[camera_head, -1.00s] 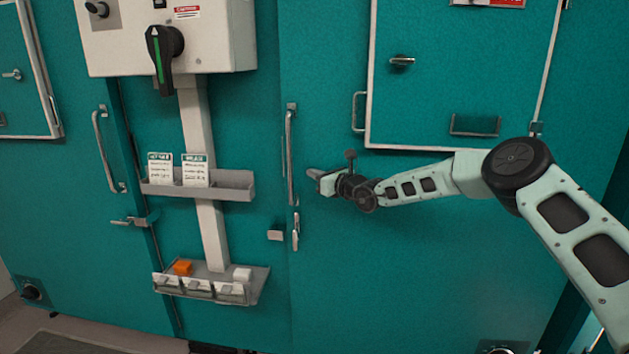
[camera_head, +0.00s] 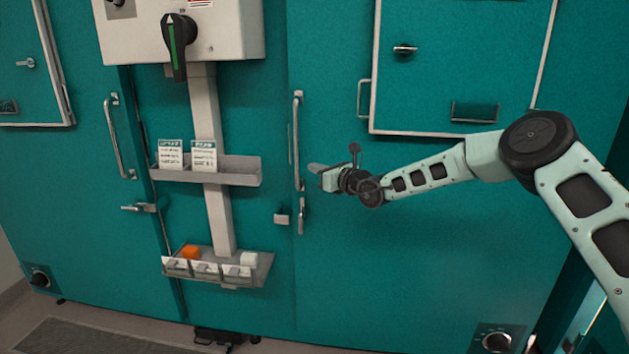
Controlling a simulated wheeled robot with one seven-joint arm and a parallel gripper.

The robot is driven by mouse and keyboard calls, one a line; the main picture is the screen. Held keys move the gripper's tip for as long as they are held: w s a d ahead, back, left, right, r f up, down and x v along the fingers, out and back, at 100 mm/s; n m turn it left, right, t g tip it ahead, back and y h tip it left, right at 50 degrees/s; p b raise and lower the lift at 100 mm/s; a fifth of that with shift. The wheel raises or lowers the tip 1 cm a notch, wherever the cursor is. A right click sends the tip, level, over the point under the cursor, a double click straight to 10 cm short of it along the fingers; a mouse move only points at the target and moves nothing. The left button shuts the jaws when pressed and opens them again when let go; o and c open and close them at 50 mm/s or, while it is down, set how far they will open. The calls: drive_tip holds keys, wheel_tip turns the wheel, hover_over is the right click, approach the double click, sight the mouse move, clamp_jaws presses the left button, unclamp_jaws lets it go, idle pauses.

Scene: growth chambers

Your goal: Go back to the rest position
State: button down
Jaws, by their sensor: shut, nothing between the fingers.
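My gripper (camera_head: 313,168) is at the end of my pale green arm, which reaches in from the right side of the view. The gripper points left and looks shut, with nothing held. It is just right of the long vertical door handle (camera_head: 297,140) on the teal chamber door (camera_head: 420,270). I cannot tell from this view whether it touches the door or the handle.
A grey control box with a black and green rotary switch (camera_head: 178,45) is at upper left. Below it are a shelf with two cards (camera_head: 203,156) and a lower tray (camera_head: 265,268) holding an orange block (camera_head: 190,252) and a white block (camera_head: 249,259). A floor mat (camera_head: 85,338) lies at lower left.

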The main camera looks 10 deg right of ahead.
drive_tip(key=s+a+r+n+g+y+b, duration=0.1)
drive_tip(key=s+a+r+n+g+y, duration=0.1)
drive_tip(key=s+a+n+g, duration=0.45)
drive_tip(key=s+a+r+n+g+y, duration=0.15)
drive_tip(key=s+a+n, duration=0.4)
drive_tip(key=s, duration=0.75)
drive_tip(key=s+a+f+n+g+h, duration=0.1)
drive_tip(key=s+a+n+g, duration=0.25)
drive_tip(key=s, duration=0.55)
drive_tip(key=s+a+f+n+g, duration=0.1)
drive_tip(key=s+a+n+g, duration=0.15)
drive_tip(key=s+n, duration=0.4)
drive_tip(key=s+d+f+n+g+h, duration=0.2)
drive_tip(key=s+d+n+h, duration=0.1)
drive_tip(key=s, duration=0.5)
drive_tip(key=s+d+f+n+g+h, duration=0.1)
drive_tip(key=s+d+n+h, duration=0.15)
drive_tip(key=s, duration=0.55)
drive_tip(key=s+d+f+n+t+h, duration=0.1)
drive_tip(key=s+d+n+h, duration=0.2)
drive_tip(key=d, duration=0.4)
drive_tip(key=s+d+f+n+t+h, duration=0.1)
drive_tip(key=s+d+n+h, duration=0.3)
drive_tip(key=d, duration=0.4)
drive_tip(key=shift+s+f+n, duration=0.15)
drive_tip(key=shift+s+n, duration=0.6)
drive_tip(key=shift+n, duration=0.2)
